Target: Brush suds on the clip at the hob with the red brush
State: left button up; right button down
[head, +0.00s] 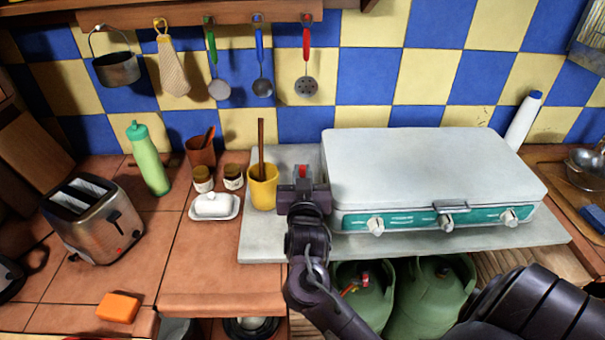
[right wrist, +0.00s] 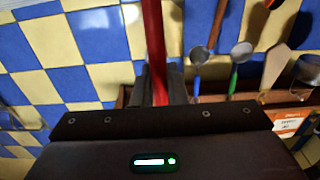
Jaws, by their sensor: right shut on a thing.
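My right gripper (head: 303,182) is at the left front corner of the white hob (head: 430,165), just right of the yellow pot (head: 263,190). It is shut on the red brush; a small red part of the brush (head: 302,170) shows at the fingers. In the right wrist view the red handle (right wrist: 154,45) runs up from between the dark fingers (right wrist: 160,85). The bristles are not visible. I cannot pick out the clip for certain; a small metal catch (head: 446,218) sits mid-front on the hob. My left gripper is not in view.
Two green gas bottles (head: 430,295) stand below the counter. A green bottle (head: 148,160), toaster (head: 93,220), butter dish (head: 214,205), jars and orange sponge (head: 118,307) are left. A white bottle (head: 523,120) stands behind right. Utensils hang on the tiled wall.

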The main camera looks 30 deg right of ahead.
jog(key=shift+f+b, duration=0.3)
jog(key=shift+f, duration=0.25)
dwell(0.7)
notch_tip(320, 180, up, 7)
jog(key=p, duration=0.7)
jog(key=shift+r, duration=0.1)
dwell(0.4)
dwell(0.4)
